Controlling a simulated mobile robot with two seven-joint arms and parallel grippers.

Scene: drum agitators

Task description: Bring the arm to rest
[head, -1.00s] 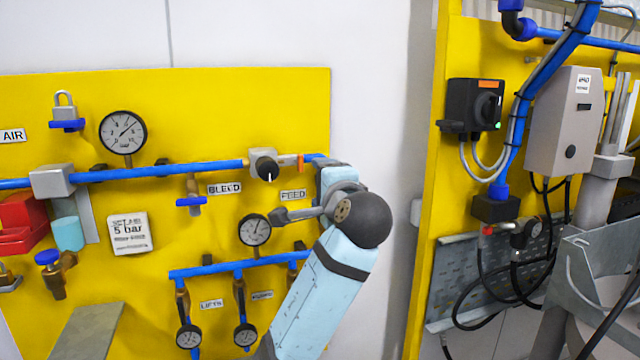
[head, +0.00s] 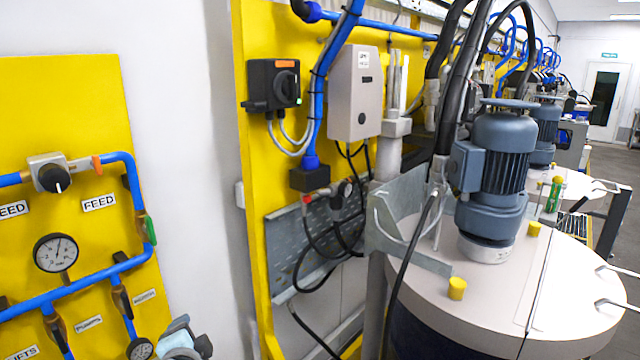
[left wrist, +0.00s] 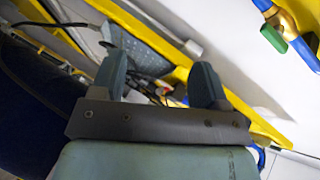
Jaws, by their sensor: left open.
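My left gripper (left wrist: 158,75) shows in the left wrist view with its two grey fingers spread apart and nothing between them. Beyond the fingers are a yellow panel edge and a perforated grey plate. A piece of my arm (head: 182,340) shows at the bottom edge of the head view, below the gauge panel; the gripper's fingers cannot be made out there. My right gripper is in neither view.
A yellow panel (head: 90,240) with blue pipes and gauges stands at left. A green-handled valve (head: 149,230) sits on its right edge. A second yellow panel carries a switch box (head: 273,85). A drum lid (head: 490,290) with a motor (head: 495,160) stands at right.

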